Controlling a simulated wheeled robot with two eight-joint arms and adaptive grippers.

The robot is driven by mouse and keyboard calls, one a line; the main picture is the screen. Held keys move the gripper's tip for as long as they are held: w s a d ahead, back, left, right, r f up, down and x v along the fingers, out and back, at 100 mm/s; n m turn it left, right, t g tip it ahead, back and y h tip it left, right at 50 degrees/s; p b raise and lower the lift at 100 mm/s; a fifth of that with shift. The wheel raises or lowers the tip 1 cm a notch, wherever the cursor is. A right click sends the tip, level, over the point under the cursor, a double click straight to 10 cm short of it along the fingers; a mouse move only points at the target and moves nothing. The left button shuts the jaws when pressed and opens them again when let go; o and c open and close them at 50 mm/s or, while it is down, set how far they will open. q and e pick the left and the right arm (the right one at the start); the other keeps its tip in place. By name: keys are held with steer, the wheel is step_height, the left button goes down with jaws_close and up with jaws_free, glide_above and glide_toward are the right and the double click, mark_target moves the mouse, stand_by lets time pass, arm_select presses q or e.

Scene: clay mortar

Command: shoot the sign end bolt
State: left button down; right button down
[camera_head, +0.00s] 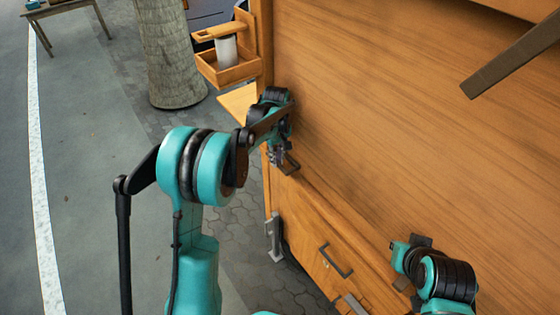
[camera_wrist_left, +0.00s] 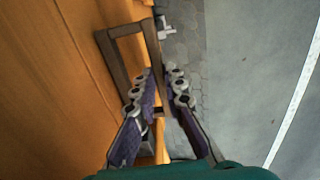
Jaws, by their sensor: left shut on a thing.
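My left gripper (camera_head: 280,158) is at the left edge of the big wooden panel (camera_head: 400,110), above the drawer front. In the left wrist view my left gripper (camera_wrist_left: 161,95) has its fingers shut on a dark brown, angular looped piece (camera_wrist_left: 124,30). One bar of the piece runs between the fingers. I cannot tell whether this piece is the bolt's handle. In the head view the arm and fingers hide what is held. My right gripper (camera_head: 410,250) is low at the right in front of the wooden front; its fingers are too small to read.
A drawer handle (camera_head: 336,262) and a grey metal fitting (camera_head: 274,235) stick out below my left gripper. A small wooden box (camera_head: 226,72) with a grey cylinder juts out at the upper left. A tree trunk (camera_head: 172,55) stands behind.

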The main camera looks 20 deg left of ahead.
arm_select(q)
steer(key=w+a, duration=0.2)
steer(key=shift+a+p, duration=0.3)
steer(key=shift+a, duration=0.1)
steer(key=c, duration=1.6)
jaws_free()
steer(key=shift+w, duration=0.1)
steer(key=shift+r, duration=0.1)
step_height(320, 180, up, 12)
steer(key=shift+f, duration=0.1)
steer(key=shift+f, duration=0.1)
